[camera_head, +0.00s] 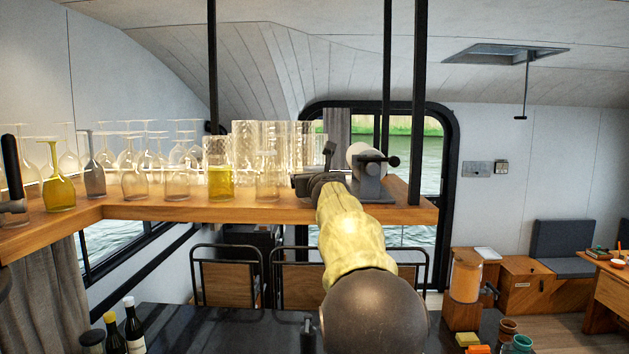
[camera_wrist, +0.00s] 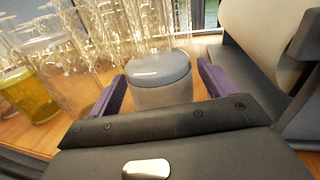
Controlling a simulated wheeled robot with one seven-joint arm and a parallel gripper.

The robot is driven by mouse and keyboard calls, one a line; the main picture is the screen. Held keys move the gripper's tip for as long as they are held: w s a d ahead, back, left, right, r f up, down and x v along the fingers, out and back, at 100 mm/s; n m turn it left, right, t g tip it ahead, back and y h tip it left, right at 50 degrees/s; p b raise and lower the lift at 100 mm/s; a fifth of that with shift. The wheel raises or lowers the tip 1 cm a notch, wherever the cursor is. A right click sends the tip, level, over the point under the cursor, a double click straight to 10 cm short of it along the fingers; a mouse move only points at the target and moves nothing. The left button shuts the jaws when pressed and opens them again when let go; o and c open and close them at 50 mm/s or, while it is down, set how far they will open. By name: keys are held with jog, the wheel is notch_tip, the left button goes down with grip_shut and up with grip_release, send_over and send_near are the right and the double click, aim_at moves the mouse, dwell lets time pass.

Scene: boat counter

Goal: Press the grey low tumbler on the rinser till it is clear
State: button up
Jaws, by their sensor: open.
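A grey low tumbler (camera_wrist: 160,90) stands on the wooden shelf in the wrist view, with a smooth blue-grey top. I cannot tell whether it is upright or upside down. My gripper (camera_wrist: 158,88) is open, with one purple finger pad on each side of the tumbler and a gap visible at both sides. In the head view my gripper (camera_head: 318,182) is at the shelf's right part, and the tumbler is hidden behind it. I cannot make out a rinser in either view.
The wooden shelf (camera_head: 160,209) carries several clear glasses left of my gripper, including one with yellow liquid (camera_head: 220,182). A grey machine with a pale drum (camera_head: 368,178) stands close on the right. Black posts (camera_head: 418,100) rise from the shelf. A dark counter (camera_head: 220,330) lies below.

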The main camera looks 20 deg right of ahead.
jog(key=shift+s, duration=0.1)
dwell(0.4)
jog(key=shift+r, duration=0.1)
jog(key=c, duration=1.2)
